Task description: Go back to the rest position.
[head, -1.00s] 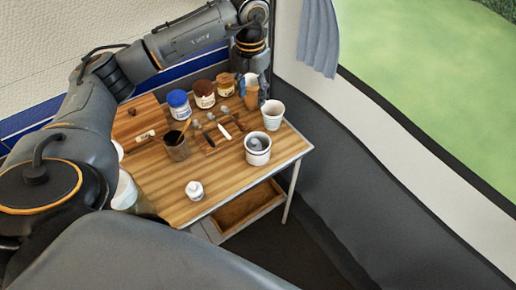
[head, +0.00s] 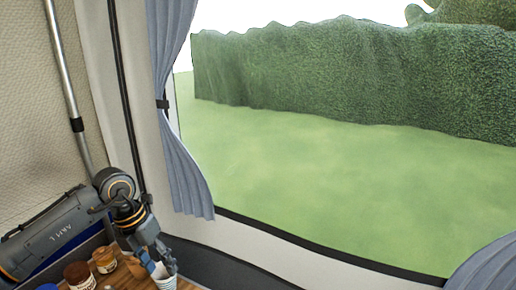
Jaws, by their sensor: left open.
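My left arm comes in from the lower left, and its gripper (head: 157,262) points down over the corner of the wooden table (head: 117,280). The gripper is open. A white cup (head: 165,280) shows just below its fingertips. I cannot tell whether the fingers touch it. My right gripper is out of view. Most of the table is cut off by the bottom edge.
A brown-lidded jar (head: 79,275) and an amber jar (head: 104,261) stand left of the gripper. A blue curtain (head: 180,120) hangs beside the large window opening, with lawn and a hedge (head: 350,80) outside. A metal pole (head: 68,90) stands at the left.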

